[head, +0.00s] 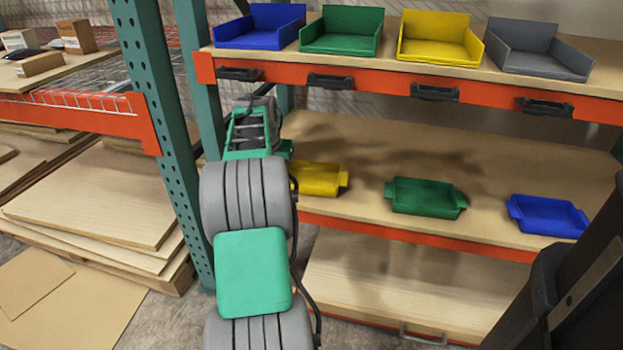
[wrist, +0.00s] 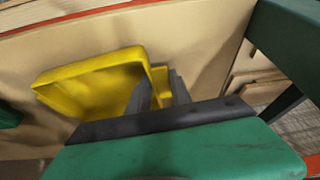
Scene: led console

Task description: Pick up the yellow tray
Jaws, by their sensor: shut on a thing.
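The yellow tray (head: 320,180) is at the left end of the middle shelf, its left part hidden behind my arm in the head view. In the wrist view the yellow tray (wrist: 95,88) lies left of my fingers, with its handle between them. My gripper (wrist: 161,88) is shut on that handle. The head view hides my fingertips behind the arm. I cannot tell whether the tray touches the shelf or is slightly raised.
A green tray (head: 426,196) and a blue tray (head: 547,215) sit to the right on the middle shelf (head: 480,160). Blue, green, yellow and grey open bins stand on the upper shelf. A teal rack post (head: 160,130) stands close left of my arm.

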